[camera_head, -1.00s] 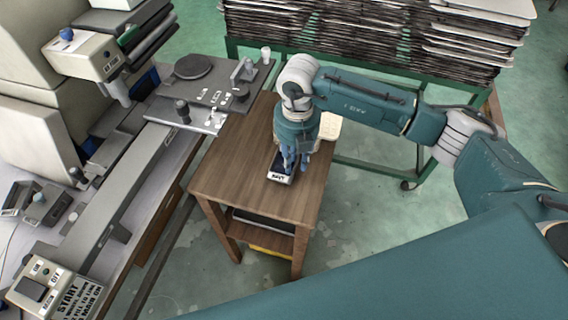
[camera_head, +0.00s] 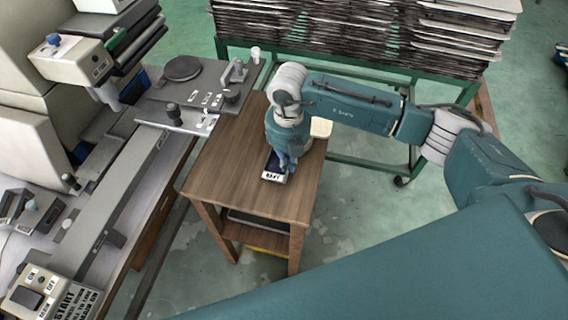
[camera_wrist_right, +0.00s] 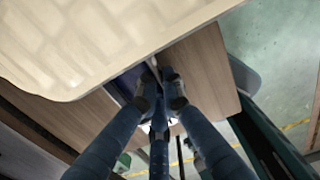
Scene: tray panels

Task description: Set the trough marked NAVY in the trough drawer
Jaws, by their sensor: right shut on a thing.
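The trough marked NAVY (camera_head: 273,177) is a small dark blue box with a white label on its near end. It lies on the wooden side table, and part of it is hidden under my right gripper (camera_head: 285,168). That gripper points down and is shut on the trough. In the right wrist view, the fingers (camera_wrist_right: 160,85) meet at a dark blue strip of the trough (camera_wrist_right: 128,82). My left gripper is in no view. I cannot make out a trough drawer.
The table top (camera_head: 225,165) is bare at left and front. A machine bench (camera_head: 110,190) stands left; a green tray rack (camera_head: 350,165) stands behind.

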